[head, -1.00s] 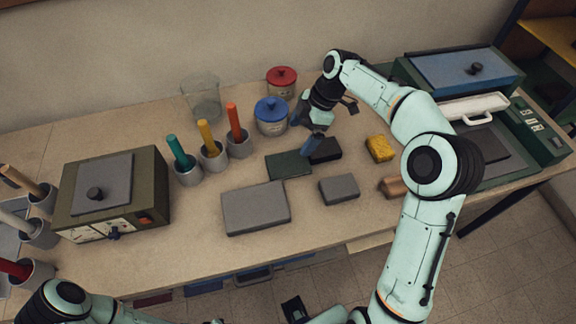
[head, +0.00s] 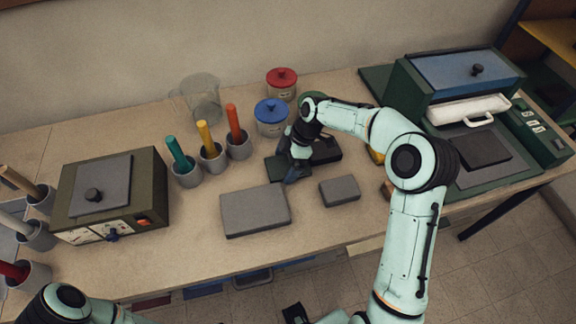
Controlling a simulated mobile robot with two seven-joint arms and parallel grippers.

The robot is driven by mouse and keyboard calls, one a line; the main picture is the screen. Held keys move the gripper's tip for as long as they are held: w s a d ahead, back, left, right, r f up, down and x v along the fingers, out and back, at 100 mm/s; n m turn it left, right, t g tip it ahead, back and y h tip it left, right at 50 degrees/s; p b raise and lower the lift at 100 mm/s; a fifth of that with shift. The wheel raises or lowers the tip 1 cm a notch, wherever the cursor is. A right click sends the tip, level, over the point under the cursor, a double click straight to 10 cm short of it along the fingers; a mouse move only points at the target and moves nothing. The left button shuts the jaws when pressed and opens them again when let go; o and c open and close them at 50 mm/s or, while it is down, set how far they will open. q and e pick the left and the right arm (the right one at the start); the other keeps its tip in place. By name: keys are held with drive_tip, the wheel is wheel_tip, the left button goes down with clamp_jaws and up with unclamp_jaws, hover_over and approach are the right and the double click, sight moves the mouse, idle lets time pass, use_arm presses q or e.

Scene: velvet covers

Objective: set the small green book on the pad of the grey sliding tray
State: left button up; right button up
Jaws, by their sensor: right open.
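The small green book (head: 276,166) lies flat on the bench, dark green and partly covered by my right gripper. My right gripper (head: 290,176) is open, pointing down over the right part of the book; I cannot tell whether it touches it. The grey sliding tray (head: 503,175) is pulled out of the green machine at the right. Its dark pad (head: 482,150) is bare. Part of my left arm shows at the lower left; its gripper is out of view.
A large grey slab (head: 255,210) and a smaller grey block (head: 340,191) lie in front of the book. A black block (head: 327,150) is just right of it. Blue-lidded (head: 271,113) and red-lidded (head: 282,82) jars stand behind.

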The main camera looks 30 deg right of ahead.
drive_tip(key=shift+f, duration=0.1)
idle(0.3)
drive_tip(key=c, duration=0.9)
